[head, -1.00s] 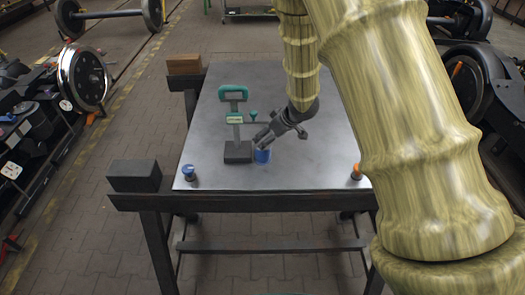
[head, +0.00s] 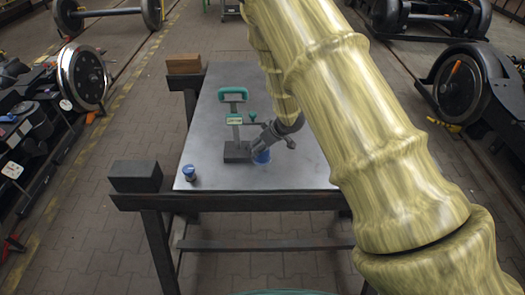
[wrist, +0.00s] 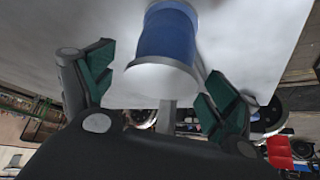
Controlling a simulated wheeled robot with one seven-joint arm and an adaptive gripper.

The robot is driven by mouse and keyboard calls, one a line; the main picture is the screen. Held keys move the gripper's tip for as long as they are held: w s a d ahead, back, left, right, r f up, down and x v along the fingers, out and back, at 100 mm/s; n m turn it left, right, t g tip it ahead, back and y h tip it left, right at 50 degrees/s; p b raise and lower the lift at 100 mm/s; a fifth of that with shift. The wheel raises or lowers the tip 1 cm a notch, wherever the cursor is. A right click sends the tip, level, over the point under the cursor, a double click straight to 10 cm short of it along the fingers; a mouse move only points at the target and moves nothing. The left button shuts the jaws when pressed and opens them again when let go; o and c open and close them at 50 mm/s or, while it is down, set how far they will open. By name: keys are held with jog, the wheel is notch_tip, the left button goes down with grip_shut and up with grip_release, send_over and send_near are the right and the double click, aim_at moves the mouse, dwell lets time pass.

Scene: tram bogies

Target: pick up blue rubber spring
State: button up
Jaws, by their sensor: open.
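The blue rubber spring (head: 262,157) stands on the grey table top, right of the dark base of a green-handled tool. In the wrist view the spring (wrist: 166,38) is a blue cylinder with pale end plates, seen just beyond and partly between my fingers. My gripper (head: 257,143) is at the spring and hides part of it in the head view. In the wrist view my gripper (wrist: 158,80) is open, with green-padded fingers on either side and nothing clamped. I cannot tell whether a finger touches the spring.
The green-handled tool (head: 234,122) stands close left of my gripper. A small blue-topped piece (head: 189,173) is at the table's front left corner. A dark block (head: 135,176) and a brown block (head: 184,64) sit off the left side. The table's (head: 215,178) front left is mostly clear.

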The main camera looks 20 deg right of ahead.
jog(key=shift+f, duration=0.15)
jog(key=c, duration=1.2)
jog(key=shift+w, duration=0.1)
jog(key=c, duration=0.3)
jog(key=shift+c, duration=0.3)
jog(key=shift+r, duration=0.2)
